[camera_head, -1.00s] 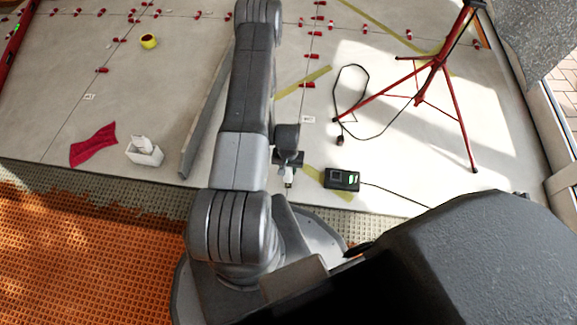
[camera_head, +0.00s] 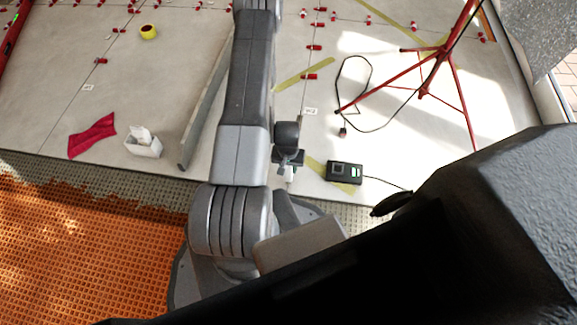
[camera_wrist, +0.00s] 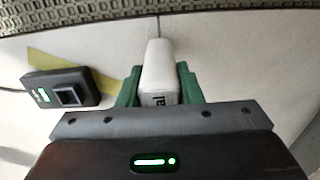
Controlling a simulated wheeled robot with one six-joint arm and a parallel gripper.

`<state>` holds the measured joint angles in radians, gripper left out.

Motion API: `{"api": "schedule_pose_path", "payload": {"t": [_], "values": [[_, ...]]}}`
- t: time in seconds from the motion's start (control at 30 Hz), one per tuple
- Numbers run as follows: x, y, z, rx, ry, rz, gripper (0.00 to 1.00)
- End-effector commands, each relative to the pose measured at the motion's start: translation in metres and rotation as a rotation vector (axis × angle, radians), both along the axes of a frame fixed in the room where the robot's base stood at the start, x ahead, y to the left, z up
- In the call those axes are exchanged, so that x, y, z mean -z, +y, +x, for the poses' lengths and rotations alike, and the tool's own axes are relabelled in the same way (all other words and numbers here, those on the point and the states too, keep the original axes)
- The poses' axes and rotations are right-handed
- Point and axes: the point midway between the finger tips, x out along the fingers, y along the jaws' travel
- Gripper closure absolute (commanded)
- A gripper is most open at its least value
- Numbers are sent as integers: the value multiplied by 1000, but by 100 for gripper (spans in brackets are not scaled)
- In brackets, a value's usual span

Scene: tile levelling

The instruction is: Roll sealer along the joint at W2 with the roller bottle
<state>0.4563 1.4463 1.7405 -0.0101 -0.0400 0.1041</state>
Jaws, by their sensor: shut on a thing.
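My gripper (camera_head: 289,161) is low over the pale tiles near their front edge. In the wrist view its green fingers (camera_wrist: 157,88) are shut on the white roller bottle (camera_wrist: 159,75). The bottle's dark lettering is partly hidden by the gripper. The bottle also shows as a small white shape in the head view (camera_head: 290,175). A thin dark tile joint (camera_wrist: 158,24) runs on from the bottle's far end in the wrist view. I cannot tell whether the bottle touches it. A small white tag (camera_head: 311,111) lies beside this joint; its lettering is too small to read surely.
A black device (camera_head: 344,172) with a green light and cable lies right of the gripper. A red tripod (camera_head: 428,82) stands beyond. Left are a long grey bar (camera_head: 205,105), a white box (camera_head: 143,147), a red cloth (camera_head: 92,135) and a tape roll (camera_head: 148,32). Orange matting (camera_head: 80,245) lies in front.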

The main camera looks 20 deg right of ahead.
Motion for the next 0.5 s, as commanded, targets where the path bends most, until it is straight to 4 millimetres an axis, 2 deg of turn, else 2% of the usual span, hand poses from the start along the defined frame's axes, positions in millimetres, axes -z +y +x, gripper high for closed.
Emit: {"api": "schedule_pose_path", "payload": {"t": [0.5], "values": [[-2, 9, -14, -1, 1, 1, 89]]}}
